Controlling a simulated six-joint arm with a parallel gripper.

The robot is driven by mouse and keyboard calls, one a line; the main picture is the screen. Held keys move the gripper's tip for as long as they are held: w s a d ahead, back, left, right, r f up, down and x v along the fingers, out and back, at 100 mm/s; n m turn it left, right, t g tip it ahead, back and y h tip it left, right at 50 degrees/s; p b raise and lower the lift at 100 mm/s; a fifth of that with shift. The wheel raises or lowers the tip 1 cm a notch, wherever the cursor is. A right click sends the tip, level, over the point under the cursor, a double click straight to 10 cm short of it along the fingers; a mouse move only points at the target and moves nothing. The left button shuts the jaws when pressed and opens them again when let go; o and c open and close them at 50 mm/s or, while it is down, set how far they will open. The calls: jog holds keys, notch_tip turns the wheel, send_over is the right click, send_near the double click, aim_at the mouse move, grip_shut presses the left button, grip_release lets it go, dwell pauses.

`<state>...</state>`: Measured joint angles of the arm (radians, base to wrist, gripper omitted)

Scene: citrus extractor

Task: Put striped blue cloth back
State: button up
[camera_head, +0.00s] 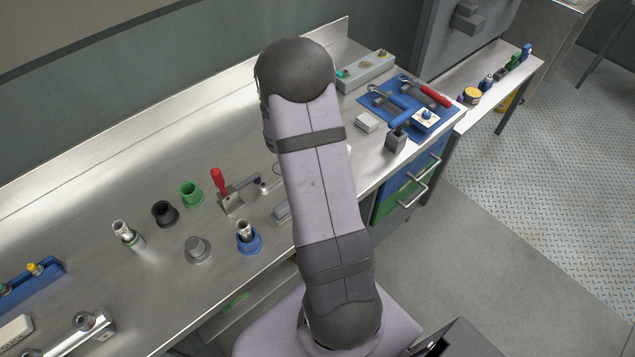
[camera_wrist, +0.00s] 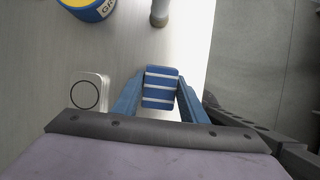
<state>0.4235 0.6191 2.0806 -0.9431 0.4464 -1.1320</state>
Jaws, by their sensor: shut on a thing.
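The striped blue cloth (camera_wrist: 161,92), a small folded blue block with white stripes, shows in the wrist view. My gripper (camera_wrist: 160,84) has its two blue fingers shut on it, one on each side. Whether the cloth touches the surface below cannot be told. In the head view my arm hides the gripper, and I cannot make out the cloth there.
The surface's edge runs along the right. The head view shows a blue tool mat (camera_head: 432,122).

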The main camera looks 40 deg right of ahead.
jog(key=shift+f, duration=0.6)
jog(key=shift+f, duration=0.15)
jog(key=shift+f+b, duration=0.2)
jog(key=shift+b, duration=0.1)
jog(key=o, duration=1.1)
